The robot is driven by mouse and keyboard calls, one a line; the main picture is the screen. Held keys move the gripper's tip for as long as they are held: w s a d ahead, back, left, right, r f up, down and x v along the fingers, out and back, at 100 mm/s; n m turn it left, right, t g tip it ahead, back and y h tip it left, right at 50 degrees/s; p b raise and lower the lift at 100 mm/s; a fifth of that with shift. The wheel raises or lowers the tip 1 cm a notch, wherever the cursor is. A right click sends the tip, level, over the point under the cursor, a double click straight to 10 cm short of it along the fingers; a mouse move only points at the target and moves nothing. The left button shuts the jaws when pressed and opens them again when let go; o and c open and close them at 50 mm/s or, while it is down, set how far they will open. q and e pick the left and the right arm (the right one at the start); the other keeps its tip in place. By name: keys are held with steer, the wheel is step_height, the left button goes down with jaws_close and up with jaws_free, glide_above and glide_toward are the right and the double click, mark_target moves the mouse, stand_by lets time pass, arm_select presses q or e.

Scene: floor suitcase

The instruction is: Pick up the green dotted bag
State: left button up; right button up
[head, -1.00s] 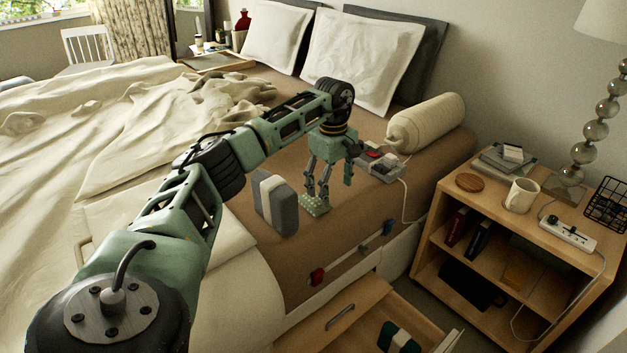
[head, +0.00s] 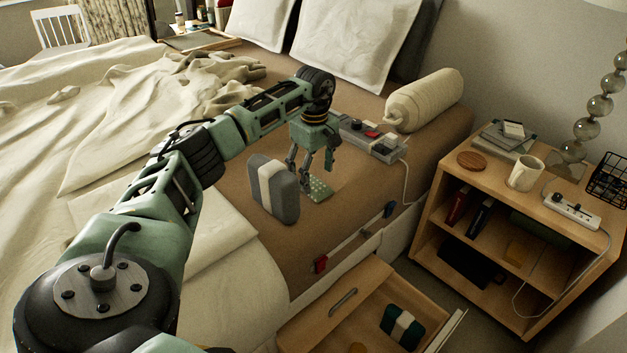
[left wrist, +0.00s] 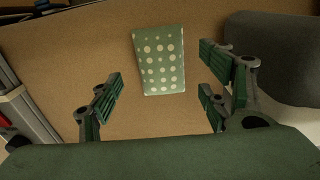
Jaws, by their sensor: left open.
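The green dotted bag (head: 320,190) is a small pale green pouch with light dots, lying on the brown bed cover. In the left wrist view the dotted bag (left wrist: 159,60) is upper middle, beyond the gap between the fingers. My left gripper (head: 312,176) points down just beside the bag, its fingers partly in front of it. In the left wrist view the left gripper (left wrist: 158,95) is open with fingers spread wide and nothing between them. My right gripper is not in view.
A grey case with a pale band (head: 285,191) stands left of the bag, close to my gripper. A grey device with a red part (head: 372,138) lies behind. The open drawer (head: 345,300) holds a dark banded bundle (head: 402,326). A nightstand (head: 530,215) stands right.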

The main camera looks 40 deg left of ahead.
mark_target(314, 182)
arm_select(q)
step_height(314, 182, down, 3)
steer(key=shift+s, duration=0.1)
steer(key=shift+c, duration=0.5)
steer(key=c, duration=1.2)
